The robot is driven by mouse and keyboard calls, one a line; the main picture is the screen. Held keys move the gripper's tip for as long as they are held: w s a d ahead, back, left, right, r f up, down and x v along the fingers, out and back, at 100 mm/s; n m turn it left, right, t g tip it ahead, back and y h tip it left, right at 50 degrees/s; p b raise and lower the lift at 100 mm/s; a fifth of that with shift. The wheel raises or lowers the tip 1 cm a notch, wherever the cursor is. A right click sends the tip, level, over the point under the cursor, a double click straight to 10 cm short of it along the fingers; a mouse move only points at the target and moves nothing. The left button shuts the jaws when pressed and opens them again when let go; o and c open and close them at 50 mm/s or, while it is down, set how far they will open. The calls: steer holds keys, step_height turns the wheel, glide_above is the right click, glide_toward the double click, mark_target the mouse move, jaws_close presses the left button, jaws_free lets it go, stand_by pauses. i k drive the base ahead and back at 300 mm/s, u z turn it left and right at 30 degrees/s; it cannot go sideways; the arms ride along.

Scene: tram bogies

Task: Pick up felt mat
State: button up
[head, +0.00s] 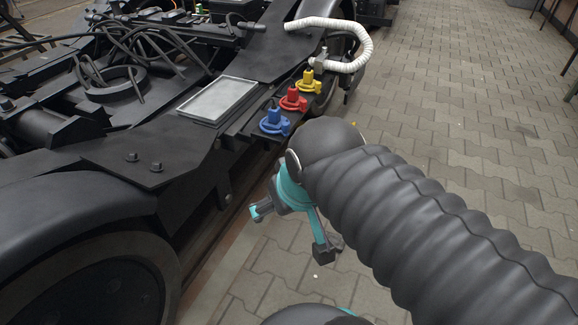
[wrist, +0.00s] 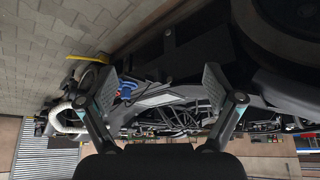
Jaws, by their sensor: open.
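I cannot make out a felt mat for certain in either view. A flat grey rectangular tray (head: 218,100) with a pale rim lies on the black bogie frame in the head view. I cannot tell whether its grey inside is a mat. My gripper (head: 291,232) hangs beside the bogie, over the paving, to the right of and nearer than the tray. Its two fingers are spread and apart. In the wrist view my gripper (wrist: 150,78) is also open, with nothing held between the fingers.
Blue (head: 274,122), red (head: 293,100) and yellow (head: 308,83) connectors stand in a row right of the tray. A white ribbed hose (head: 362,45) curves behind them. A large wheel (head: 85,280) fills the lower left. Paving (head: 470,110) at right is mostly clear.

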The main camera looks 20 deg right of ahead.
mark_target(338, 241)
steer(key=u, duration=0.55)
steer(key=k, duration=1.1)
steer(key=z, duration=1.55)
steer(key=i, duration=0.5)
